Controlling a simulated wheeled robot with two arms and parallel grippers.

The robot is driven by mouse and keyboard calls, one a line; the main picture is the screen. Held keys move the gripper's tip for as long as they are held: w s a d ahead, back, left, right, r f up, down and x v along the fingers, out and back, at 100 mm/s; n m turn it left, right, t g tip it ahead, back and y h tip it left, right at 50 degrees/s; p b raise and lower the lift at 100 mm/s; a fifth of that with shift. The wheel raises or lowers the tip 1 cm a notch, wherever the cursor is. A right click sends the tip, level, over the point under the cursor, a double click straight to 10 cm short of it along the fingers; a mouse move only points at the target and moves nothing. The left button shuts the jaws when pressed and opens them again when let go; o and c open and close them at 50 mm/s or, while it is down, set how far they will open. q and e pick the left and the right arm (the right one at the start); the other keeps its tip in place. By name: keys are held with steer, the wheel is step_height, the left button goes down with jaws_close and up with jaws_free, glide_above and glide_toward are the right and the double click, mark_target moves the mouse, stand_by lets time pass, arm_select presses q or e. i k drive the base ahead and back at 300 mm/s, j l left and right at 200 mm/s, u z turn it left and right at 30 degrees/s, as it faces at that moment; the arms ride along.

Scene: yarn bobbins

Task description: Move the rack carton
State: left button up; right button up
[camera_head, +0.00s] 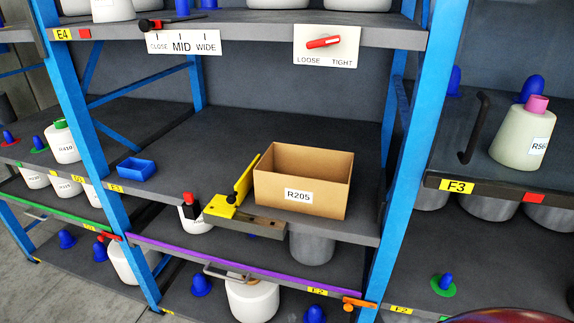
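The carton (326,202) is an open-topped brown cardboard box with a white label reading R205. It sits upright on the middle rack shelf (180,165), close to the front edge. Its inside looks empty, though part of its floor is hidden. A yellow upright plate on a yellow block (220,207) stands at its left side. A dark grey bar (258,227) runs in front of its lower left front. I cannot tell whether the plate touches the carton. Neither of my grippers shows in the head view.
Blue posts (408,170) flank the shelf. A small blue tray (136,168) lies left. Above hang a CLOSE/MID/WIDE plate (185,43) and a LOOSE/TIGHT plate with a red lever (323,42). A black handle (475,127) stands at right. The shelf behind the carton is clear.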

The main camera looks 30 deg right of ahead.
mark_target(316, 181)
steer(key=k+z, duration=0.15)
steer(key=z, duration=0.9)
steer(key=i+j, duration=0.1)
steer(key=j, duration=0.25)
steer(key=i+j, duration=0.15)
steer(key=j, duration=0.25)
steer(key=i+j, duration=0.1)
steer(key=j, duration=0.25)
